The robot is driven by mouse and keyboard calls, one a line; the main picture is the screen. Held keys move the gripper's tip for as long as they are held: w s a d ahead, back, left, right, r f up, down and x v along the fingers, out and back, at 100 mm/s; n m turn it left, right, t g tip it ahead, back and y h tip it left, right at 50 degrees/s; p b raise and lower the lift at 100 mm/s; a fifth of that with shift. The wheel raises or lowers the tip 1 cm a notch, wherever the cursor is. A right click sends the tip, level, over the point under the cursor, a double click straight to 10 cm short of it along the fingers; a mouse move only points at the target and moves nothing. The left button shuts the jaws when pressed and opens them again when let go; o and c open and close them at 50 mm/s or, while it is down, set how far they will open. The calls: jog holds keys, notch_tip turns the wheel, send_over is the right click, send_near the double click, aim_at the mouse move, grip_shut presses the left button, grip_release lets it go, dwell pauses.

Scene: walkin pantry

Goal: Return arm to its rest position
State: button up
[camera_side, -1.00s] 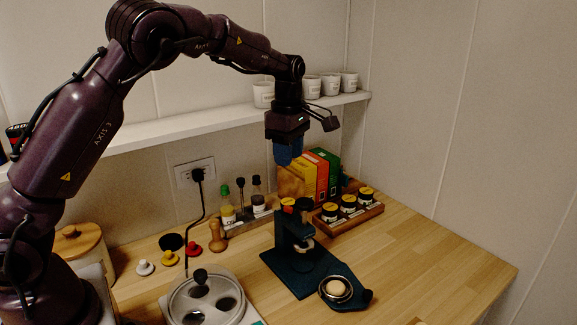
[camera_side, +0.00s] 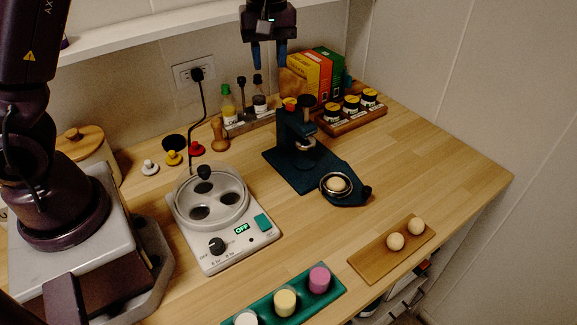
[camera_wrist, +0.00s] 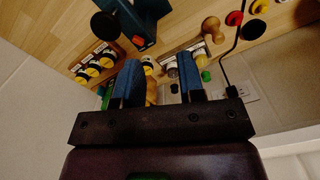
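My gripper (camera_side: 269,60) hangs in the air at the top of the side view, pointing down. Its two blue fingers are apart and nothing shows between them. In the wrist view the fingers of my gripper (camera_wrist: 158,75) are also spread and empty. In the side view it appears above and in front of the shelf wall, clear of the dark press (camera_side: 296,150) and the bottles on the counter. The upper part of my arm runs out of the side view.
A white cooker (camera_side: 255,238) with a clear lid stands at centre left. Spice jars in a rack (camera_side: 330,130) and boxes (camera_side: 308,80) stand behind. Counter right of the press is clear.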

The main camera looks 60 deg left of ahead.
jog(key=s+d+r+m+t, duration=0.2)
jog(key=s+d+r+m, duration=0.2)
jog(key=s, duration=0.6)
jog(key=s+d+r+m+t, duration=0.3)
jog(key=s+d+r+m, duration=0.1)
jog(key=s+m, duration=0.5)
jog(key=shift+s+r+t, duration=0.3)
jog(key=shift+s+r, duration=0.35)
jog(key=shift+s, duration=0.5)
